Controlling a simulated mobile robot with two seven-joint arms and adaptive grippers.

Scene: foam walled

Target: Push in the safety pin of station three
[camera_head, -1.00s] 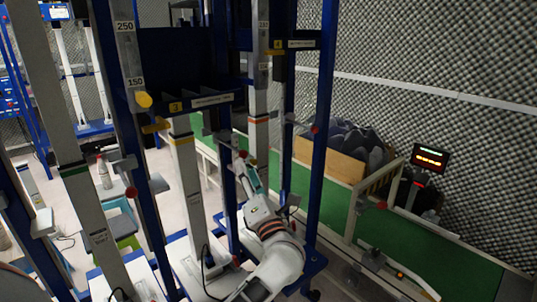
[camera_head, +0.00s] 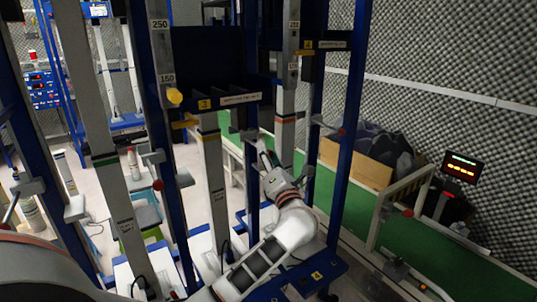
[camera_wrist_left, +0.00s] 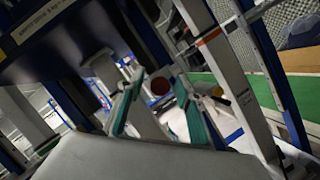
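Station three carries a yellow "3" label (camera_head: 205,104) on a dark crossbar, above a grey column (camera_head: 213,165) between blue posts. A grey bracket (camera_head: 248,133) sits just right of that column. My left gripper (camera_head: 267,158) is beside this bracket in the head view, its fingers pointing up and away. In the left wrist view, a round dark red knob (camera_wrist_left: 160,85) shows between the two teal fingers of the left gripper (camera_wrist_left: 158,103). The fingers stand apart on either side of it. I cannot tell whether they touch the knob. My right gripper is out of view.
A yellow knob (camera_head: 175,96) sticks out from the scale post on the left. Station four's label (camera_head: 308,44) and a red knob (camera_head: 341,132) are to the right. Blue posts crowd both sides of my arm.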

